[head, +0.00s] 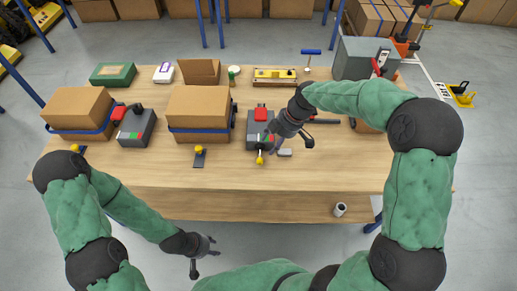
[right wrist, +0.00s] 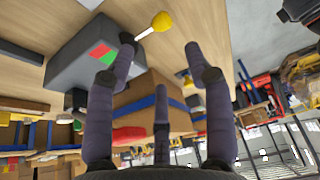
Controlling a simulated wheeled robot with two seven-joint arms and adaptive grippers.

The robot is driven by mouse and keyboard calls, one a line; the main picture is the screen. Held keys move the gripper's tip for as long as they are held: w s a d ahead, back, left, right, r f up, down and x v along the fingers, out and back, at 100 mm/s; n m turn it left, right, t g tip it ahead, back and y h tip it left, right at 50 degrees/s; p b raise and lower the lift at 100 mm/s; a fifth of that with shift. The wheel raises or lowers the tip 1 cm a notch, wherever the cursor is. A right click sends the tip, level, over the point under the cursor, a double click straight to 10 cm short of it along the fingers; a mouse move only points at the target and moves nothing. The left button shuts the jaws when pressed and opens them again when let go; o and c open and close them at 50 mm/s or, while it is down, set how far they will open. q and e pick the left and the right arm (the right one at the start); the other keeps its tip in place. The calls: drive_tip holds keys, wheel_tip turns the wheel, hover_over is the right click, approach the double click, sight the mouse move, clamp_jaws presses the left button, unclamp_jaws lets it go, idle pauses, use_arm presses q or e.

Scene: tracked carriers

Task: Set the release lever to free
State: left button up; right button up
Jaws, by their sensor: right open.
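A grey box (head: 253,143) stands near the middle of the table, with a red part at its back. Its release lever has a pale shaft and a yellow knob (head: 260,160), which sticks out toward the table's front edge. In the right wrist view the knob (right wrist: 162,20) lies beyond my fingertips, and the box (right wrist: 80,58) shows a green and red label. My right gripper (head: 289,142) is open and empty, just right of the box and lever. It does not visibly touch the knob. My left gripper (head: 204,256) is open and empty, in front of the table.
Cardboard boxes with blue straps (head: 80,108) (head: 200,107) stand to the left. A similar grey box (head: 136,127) is between them. Two small yellow-knobbed pieces (head: 198,152) (head: 76,149) sit near the front.

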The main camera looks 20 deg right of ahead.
sight(261, 159)
drive_tip(key=b+x, duration=0.3)
drive_tip(key=x, duration=0.7)
drive_tip(key=shift+s+a+f, duration=0.15)
drive_tip(key=shift+a+f, duration=0.05)
clamp_jaws()
